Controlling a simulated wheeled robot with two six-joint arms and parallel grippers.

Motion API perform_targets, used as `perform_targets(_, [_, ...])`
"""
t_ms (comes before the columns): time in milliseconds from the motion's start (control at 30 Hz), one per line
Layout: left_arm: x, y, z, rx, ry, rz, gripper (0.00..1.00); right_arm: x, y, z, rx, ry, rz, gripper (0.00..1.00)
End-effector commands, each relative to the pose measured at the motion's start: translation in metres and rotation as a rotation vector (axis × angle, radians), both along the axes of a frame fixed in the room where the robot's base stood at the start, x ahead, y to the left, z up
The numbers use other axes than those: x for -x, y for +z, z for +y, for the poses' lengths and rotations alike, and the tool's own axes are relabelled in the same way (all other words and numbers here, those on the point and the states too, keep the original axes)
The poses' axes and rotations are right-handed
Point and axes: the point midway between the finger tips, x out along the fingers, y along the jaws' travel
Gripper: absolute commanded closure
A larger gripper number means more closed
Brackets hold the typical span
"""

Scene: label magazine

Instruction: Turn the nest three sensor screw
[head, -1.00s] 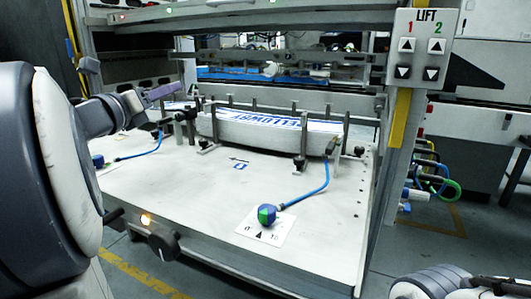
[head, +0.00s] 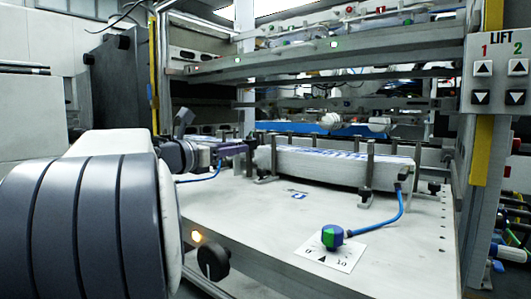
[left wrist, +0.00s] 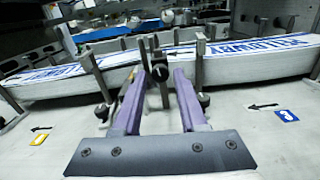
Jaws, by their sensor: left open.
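My left gripper (head: 240,149), with purple fingers, is open over the far left part of the white machine bed (head: 390,225). In the left wrist view, its fingers (left wrist: 158,80) point at an upright post with a dark round screw head (left wrist: 160,72) between the tips. I cannot tell whether the fingers touch it, or which nest it belongs to. A blue and green knob (head: 332,237) stands on a white card marked 0 and 10, near the bed's front, apart from the gripper. My right gripper is not in view.
A long stack of white and blue printed labels (left wrist: 240,55) lies between upright posts. A blue cable (head: 400,212) runs from the knob to a post. A black handle (head: 213,258) and lit lamp (head: 196,237) are on the front edge. The LIFT panel (head: 498,75) hangs right.

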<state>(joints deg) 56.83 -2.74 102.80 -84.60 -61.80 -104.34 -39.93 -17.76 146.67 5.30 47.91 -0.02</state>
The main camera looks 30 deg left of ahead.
Motion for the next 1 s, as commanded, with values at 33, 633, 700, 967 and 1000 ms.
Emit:
perform_targets(33, [-0.0049, -0.0008, -0.0011, 0.000, -0.003, -0.001, 0.58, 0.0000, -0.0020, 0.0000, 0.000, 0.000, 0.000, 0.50])
perform_targets(633, [-0.0109, 0.0003, -0.0010, 0.001, 0.001, -0.001, 1.00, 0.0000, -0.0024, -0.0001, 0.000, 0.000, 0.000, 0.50])
perform_targets(700, [-0.0108, 0.0004, -0.0010, 0.003, 0.001, -0.001, 1.00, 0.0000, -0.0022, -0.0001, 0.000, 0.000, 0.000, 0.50])
perform_targets(967, [-0.0106, 0.0009, -0.0009, 0.065, 0.001, 0.005, 1.00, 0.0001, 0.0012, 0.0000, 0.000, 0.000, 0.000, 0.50])
perform_targets(1000, [-0.0106, 0.0010, -0.0009, 0.086, 0.001, 0.007, 1.00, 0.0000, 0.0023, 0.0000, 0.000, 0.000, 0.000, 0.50])
